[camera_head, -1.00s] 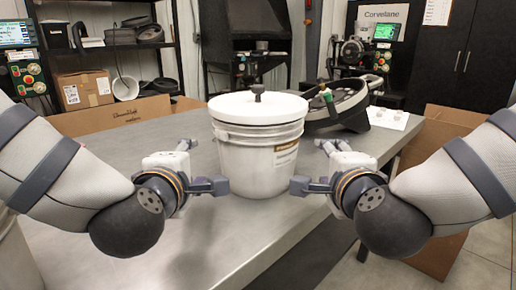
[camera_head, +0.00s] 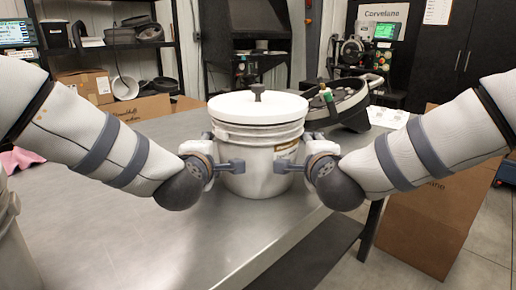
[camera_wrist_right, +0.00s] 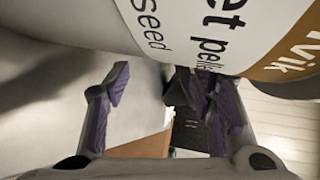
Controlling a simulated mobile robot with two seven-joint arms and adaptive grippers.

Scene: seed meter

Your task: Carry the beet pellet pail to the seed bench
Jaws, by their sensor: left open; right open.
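The white pail (camera_head: 262,180) stands upright on the grey metal table, near its right edge. It has a white lid with a dark knob on top. In the right wrist view the pail (camera_wrist_right: 190,25) fills the top, and its label shows parts of "pellet" and "seed". My left gripper (camera_head: 222,151) is open at the pail's left side, one finger in front of the wall. My right gripper (camera_head: 300,150) is open at its right side; its spread fingers also show in the wrist view (camera_wrist_right: 165,95), with nothing between them. I cannot tell whether the fingers touch the pail.
The metal table (camera_head: 110,230) is mostly bare at the front left. A second pail (camera_head: 12,250) is cut off at the lower left. A dark round device (camera_head: 345,108) sits behind the pail at right.

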